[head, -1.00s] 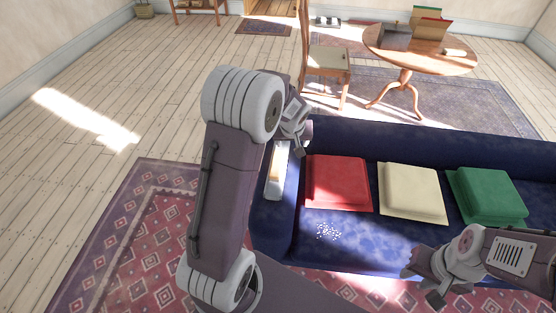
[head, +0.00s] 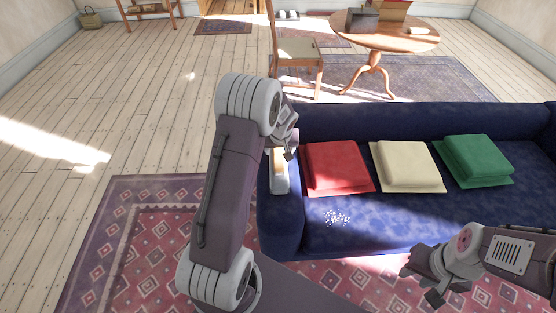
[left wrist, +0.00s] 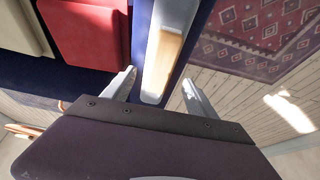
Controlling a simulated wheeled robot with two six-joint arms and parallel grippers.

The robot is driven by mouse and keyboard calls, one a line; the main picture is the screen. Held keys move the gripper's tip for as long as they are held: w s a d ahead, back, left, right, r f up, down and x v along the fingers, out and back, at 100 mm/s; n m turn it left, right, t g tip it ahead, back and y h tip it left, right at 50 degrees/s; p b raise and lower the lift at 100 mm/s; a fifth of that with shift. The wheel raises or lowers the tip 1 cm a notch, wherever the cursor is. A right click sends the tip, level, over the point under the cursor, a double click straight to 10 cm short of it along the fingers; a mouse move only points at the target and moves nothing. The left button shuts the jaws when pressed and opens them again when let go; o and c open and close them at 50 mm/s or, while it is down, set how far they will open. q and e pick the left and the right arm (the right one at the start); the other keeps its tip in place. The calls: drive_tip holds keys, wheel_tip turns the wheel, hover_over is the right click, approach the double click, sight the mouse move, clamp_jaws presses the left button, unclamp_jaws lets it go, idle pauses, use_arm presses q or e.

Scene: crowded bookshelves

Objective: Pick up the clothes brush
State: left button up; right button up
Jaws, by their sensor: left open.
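The clothes brush (head: 279,171), pale with a wooden-brown part, lies lengthwise on top of the blue sofa's left arm. In the left wrist view the brush (left wrist: 168,52) lies between and beyond the two spread fingers, pointing away. My left gripper (head: 290,152) is open and empty, just above the far end of the brush, and hides part of it in the head view. Its fingers (left wrist: 158,78) do not visibly touch the brush. My right gripper (head: 419,286) is open and empty in front of the sofa.
The blue sofa (head: 400,222) holds a red cushion (head: 337,167), a cream cushion (head: 407,166) and a green cushion (head: 473,159). White specks (head: 337,218) lie on its seat. A chair (head: 298,50) and round table (head: 385,38) stand behind. The floor at left is clear.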

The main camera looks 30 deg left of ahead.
sight(278, 154)
use_arm(q)
drive_tip(key=shift+x, duration=1.15)
drive_tip(key=b+x, duration=0.1)
drive_tip(key=x, duration=0.3)
drive_tip(key=shift+a, duration=0.1)
drive_tip(key=shift+w+a+f, duration=0.1)
drive_tip(key=shift+w+f, duration=0.1)
drive_tip(key=shift+f, duration=0.25)
drive_tip(key=shift+s+r, duration=0.1)
drive_tip(key=shift+r, duration=0.05)
drive_tip(key=shift+c, duration=0.9)
clamp_jaws()
drive_tip(key=shift+r, duration=0.1)
